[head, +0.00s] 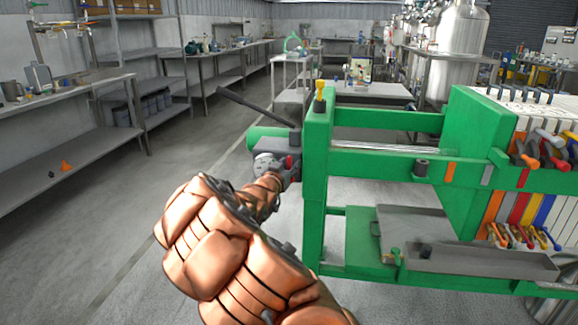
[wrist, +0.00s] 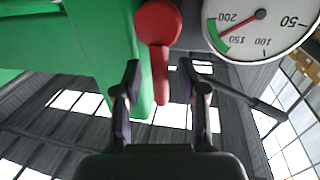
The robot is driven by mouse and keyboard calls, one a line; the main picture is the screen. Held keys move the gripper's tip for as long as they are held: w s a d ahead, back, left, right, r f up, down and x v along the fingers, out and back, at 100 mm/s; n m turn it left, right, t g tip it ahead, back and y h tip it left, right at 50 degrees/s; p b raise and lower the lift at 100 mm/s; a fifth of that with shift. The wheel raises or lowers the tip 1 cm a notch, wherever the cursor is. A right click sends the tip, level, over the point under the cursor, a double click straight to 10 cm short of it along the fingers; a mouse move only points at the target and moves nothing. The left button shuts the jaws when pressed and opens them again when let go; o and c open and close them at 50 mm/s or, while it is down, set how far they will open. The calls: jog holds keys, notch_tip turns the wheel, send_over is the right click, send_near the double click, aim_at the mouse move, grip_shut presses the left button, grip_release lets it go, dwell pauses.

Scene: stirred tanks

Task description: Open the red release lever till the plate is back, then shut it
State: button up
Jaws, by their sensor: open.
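The red release lever (wrist: 160,75) shows in the wrist view as a round red hub with a straight arm. Its arm lies between the two fingers of my gripper (wrist: 160,82), which is open with a gap on each side. In the head view a small part of the lever (head: 289,161) shows by the press's left end, beside my gripper (head: 283,178). The green pressing plate (head: 469,150) stands at the right against the pale plate stack (head: 500,106). The round gauge (wrist: 262,25) has its needle between 150 and 200, at the green band.
A long dark handle (head: 253,106) juts up and left from the press end. The green press frame (head: 315,190) fills the right, with a grey drip tray (head: 480,260) low down. A workbench (head: 70,130) stands at the left. The floor between is clear.

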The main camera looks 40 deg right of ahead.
jog(key=shift+d, duration=0.1)
grip_shut()
dwell(0.4)
dwell(0.3)
